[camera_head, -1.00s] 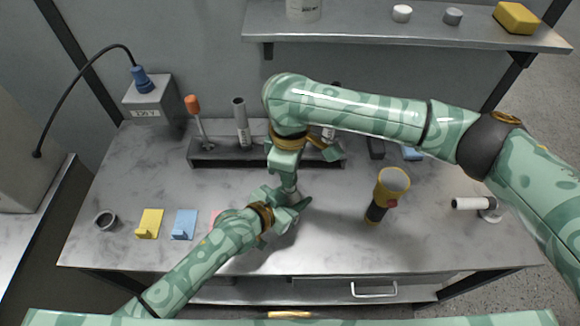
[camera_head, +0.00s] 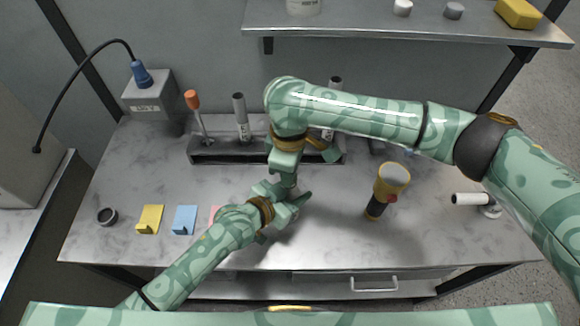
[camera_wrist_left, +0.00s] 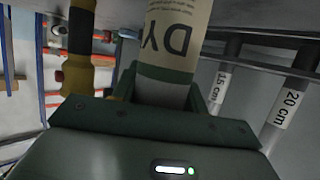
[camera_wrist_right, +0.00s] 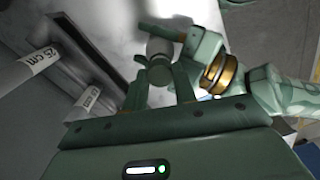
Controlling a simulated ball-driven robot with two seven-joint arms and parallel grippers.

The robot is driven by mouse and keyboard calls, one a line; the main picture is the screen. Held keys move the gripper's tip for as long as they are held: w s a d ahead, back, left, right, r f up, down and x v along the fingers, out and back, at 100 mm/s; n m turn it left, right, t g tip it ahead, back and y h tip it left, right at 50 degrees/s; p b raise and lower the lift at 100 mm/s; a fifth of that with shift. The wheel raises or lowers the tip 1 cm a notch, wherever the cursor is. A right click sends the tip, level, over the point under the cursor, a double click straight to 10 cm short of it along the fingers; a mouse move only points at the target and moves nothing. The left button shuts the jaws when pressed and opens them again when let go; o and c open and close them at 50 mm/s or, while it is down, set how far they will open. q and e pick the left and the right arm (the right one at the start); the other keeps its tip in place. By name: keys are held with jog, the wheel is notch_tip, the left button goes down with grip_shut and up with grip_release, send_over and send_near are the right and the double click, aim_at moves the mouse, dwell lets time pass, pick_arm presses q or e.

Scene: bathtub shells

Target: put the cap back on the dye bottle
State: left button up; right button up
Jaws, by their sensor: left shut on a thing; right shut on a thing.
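My left gripper (camera_head: 288,206) is shut on the dye bottle (camera_wrist_left: 178,35), whose label reads "DY" upside down in the left wrist view. In the head view the bottle is mostly hidden by the two grippers. My right gripper (camera_head: 287,172) points down from above, just over the left one. In the right wrist view my right gripper (camera_wrist_right: 160,90) is shut on a small round grey-green thing, apparently the cap (camera_wrist_right: 160,74). A pale part of the bottle (camera_wrist_right: 156,46) shows right by it, between the left fingers. I cannot tell whether cap and bottle touch.
A rack (camera_head: 232,158) with several tubes and an orange-handled tool (camera_head: 192,100) stands behind the grippers.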

jog(key=shift+f, duration=0.35)
